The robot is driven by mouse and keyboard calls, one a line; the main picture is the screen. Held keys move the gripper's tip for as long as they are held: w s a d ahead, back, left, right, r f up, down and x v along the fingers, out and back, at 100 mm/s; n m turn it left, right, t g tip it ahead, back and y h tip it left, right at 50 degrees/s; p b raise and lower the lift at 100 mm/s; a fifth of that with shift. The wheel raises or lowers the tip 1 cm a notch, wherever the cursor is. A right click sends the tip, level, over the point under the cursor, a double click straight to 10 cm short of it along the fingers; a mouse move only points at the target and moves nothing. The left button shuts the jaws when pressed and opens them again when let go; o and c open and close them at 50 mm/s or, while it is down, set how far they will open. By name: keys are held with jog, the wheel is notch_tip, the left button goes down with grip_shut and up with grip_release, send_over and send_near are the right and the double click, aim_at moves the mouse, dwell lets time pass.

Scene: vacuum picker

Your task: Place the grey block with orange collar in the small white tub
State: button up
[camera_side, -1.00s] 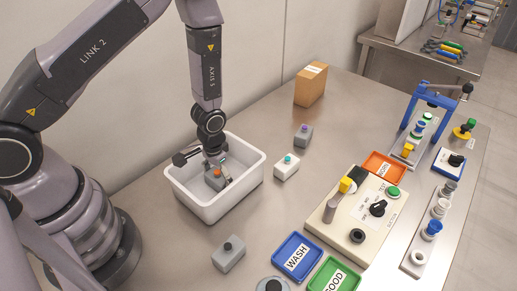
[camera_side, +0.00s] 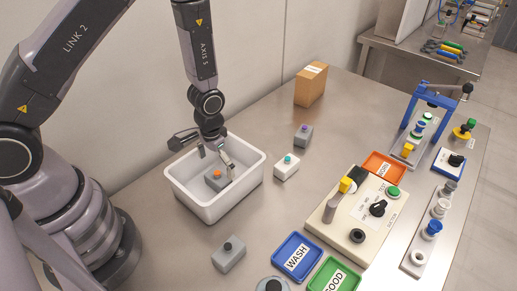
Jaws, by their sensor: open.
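The orange collar faces up. My gripper (camera_side: 212,153) is above the tub, over its back part, with the fingers apart and nothing between them. It is clear of the block, which stands a little below and in front of the fingers. The back rim of the tub is partly hidden by my gripper.
A white block with teal collar (camera_side: 286,170) and a grey block with purple collar (camera_side: 303,138) stand right of the tub. A grey block with dark collar (camera_side: 228,256) stands in front. A control box (camera_side: 358,215), blue tray (camera_side: 296,257) and cardboard box (camera_side: 310,86) stand further right.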

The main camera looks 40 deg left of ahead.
notch_tip(320, 180, up, 7)
notch_tip(320, 180, up, 17)
jog(key=t, duration=0.3)
send_over(218, 173)
jog(key=s+a, duration=0.3)
jog(key=s+a+r+t, duration=0.2)
jog(key=s+a+r, duration=0.1)
jog(key=s+r, duration=0.8)
jog(key=s, duration=0.3)
jog(key=shift+a+t, duration=0.25)
jog(key=shift+t, duration=0.05)
